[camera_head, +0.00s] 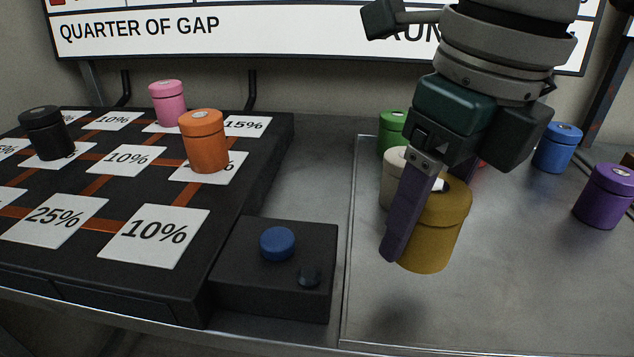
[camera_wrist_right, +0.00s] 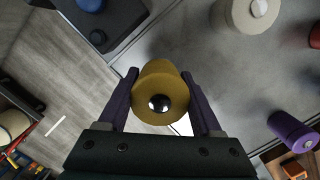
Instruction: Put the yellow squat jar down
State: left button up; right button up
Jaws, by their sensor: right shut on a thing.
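The yellow squat jar (camera_head: 437,228) is a mustard-coloured cylinder with a lid, at the right of centre in the head view. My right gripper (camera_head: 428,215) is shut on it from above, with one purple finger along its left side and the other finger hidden. In the right wrist view the jar (camera_wrist_right: 160,85) sits between both fingers of the gripper (camera_wrist_right: 160,80), its shiny knob facing the camera. The jar is over the grey metal tray area (camera_head: 530,290); I cannot tell whether its base touches. My left gripper is not in view.
A cream jar (camera_head: 392,180) and a green jar (camera_head: 391,125) stand close behind the held jar. Blue (camera_head: 557,148) and purple (camera_head: 604,196) jars stand to the right. A black board (camera_head: 75,265) with percentage cards and several jars is at left, beside a control box (camera_head: 245,285).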

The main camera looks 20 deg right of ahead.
aim_at(445, 191)
notch_tip(445, 191, down, 5)
jog(key=b, duration=0.3)
jog(key=shift+r, duration=0.25)
jog(key=shift+f+b, duration=0.25)
jog(key=shift+b, duration=0.1)
jog(key=o, duration=1.5)
jog(key=shift+r, duration=0.1)
jog(key=shift+r+p, duration=0.4)
jog(key=shift+r, duration=0.1)
jog(key=r, duration=0.3)
jog(key=s+r+p, duration=0.1)
jog(key=r, duration=0.3)
jog(key=r+p, duration=0.1)
jog(key=r, duration=0.3)
jog(key=shift+s+d+r, duration=0.1)
jog(key=shift+s+d, duration=0.15)
jog(key=shift+s, duration=0.15)
